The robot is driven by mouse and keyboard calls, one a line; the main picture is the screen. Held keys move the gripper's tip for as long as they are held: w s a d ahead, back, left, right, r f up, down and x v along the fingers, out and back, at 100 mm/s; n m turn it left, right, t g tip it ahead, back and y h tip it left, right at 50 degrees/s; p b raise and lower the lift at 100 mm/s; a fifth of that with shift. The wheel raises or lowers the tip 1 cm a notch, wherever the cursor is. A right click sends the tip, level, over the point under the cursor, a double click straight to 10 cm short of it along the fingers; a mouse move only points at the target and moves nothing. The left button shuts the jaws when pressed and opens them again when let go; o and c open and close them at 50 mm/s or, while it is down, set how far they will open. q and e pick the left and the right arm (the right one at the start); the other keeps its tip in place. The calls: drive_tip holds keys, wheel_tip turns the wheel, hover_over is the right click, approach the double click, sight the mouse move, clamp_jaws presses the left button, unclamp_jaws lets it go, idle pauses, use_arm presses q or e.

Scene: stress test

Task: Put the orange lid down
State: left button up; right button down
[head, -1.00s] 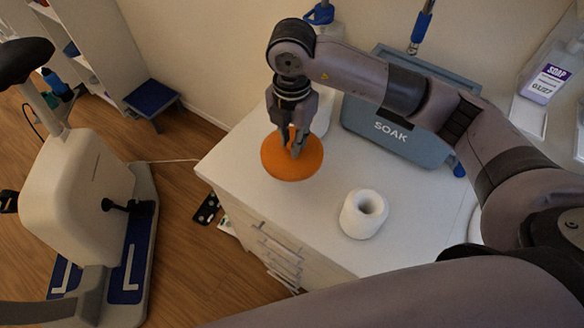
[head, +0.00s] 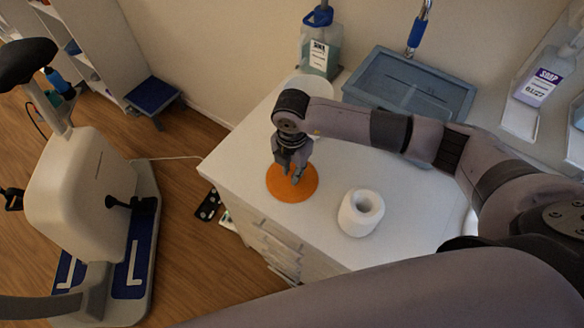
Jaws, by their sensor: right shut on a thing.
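The orange lid (head: 307,190) is a flat round disc at the left part of the white counter top (head: 330,160). It appears level and at or very near the counter surface; I cannot tell whether it touches. My right gripper (head: 292,178) points down over the lid's middle and is shut on it. The fingers hide the part of the lid that they grip. My left gripper is not in view.
A white ring-shaped roll (head: 361,212) stands right of the lid. A blue-grey basin (head: 410,85) and soap bottles (head: 320,45) (head: 541,84) are at the back. The counter's left edge is close to the lid. An exercise bike (head: 85,180) stands at left.

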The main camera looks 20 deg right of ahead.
drive_tip(key=shift+f, duration=0.2)
drive_tip(key=c, duration=1.5)
unclamp_jaws()
drive_tip(key=shift+r, duration=0.1)
drive_tip(key=shift+r, duration=0.15)
wheel_tip(320, 180, up, 12)
drive_tip(key=shift+b, duration=1.25)
